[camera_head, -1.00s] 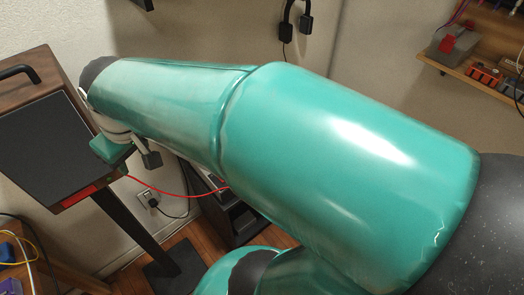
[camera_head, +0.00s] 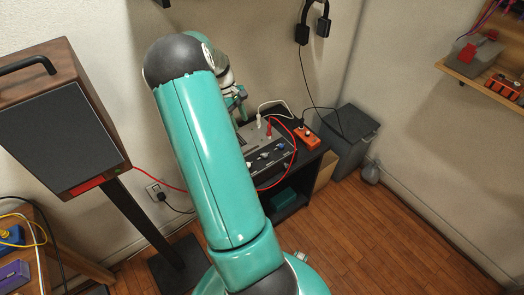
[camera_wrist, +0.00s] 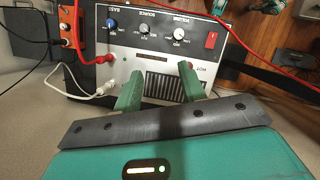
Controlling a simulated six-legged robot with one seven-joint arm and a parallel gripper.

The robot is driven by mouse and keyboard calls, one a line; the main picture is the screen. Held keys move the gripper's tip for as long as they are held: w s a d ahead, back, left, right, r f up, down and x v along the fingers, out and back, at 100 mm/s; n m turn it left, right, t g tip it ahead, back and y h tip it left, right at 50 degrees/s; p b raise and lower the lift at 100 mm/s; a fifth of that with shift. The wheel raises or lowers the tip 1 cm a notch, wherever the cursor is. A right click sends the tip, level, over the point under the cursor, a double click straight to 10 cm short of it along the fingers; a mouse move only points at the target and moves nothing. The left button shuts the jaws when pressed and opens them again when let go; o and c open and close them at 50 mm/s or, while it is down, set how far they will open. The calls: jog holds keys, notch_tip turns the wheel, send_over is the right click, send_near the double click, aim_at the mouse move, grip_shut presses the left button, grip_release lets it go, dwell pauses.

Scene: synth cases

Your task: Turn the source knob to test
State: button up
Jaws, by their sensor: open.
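The source knob (camera_wrist: 144,28) is the middle one of three knobs on a grey amplifier panel (camera_wrist: 140,62), which appears upside down in the wrist view. It is a small dark and silver knob with its label beside it. A blue bass knob (camera_wrist: 111,24) and a white volume knob (camera_wrist: 179,34) flank it. The amplifier (camera_head: 245,135) also shows in the head view, on a dark stand. My gripper (camera_wrist: 160,74) is open and empty, its green fingers over the panel, apart from the knobs. The knob's setting is too small to read.
Red (camera_wrist: 106,59) and white (camera_wrist: 104,88) plugs with cables sit in the panel near the left finger. A red switch (camera_wrist: 211,40) is beside the volume knob. An orange box (camera_head: 307,138) stands beside the amplifier.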

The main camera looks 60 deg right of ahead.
aim_at(264, 154)
jog(key=shift+g, duration=0.5)
jog(key=d+x, duration=0.1)
jog(key=x, duration=0.5)
jog(key=d+x, duration=0.1)
jog(key=x, duration=0.5)
jog(key=s+d+x, duration=0.1)
jog(key=x, duration=0.5)
jog(key=shift+r, duration=0.1)
jog(key=shift+d, duration=0.1)
grip_shut()
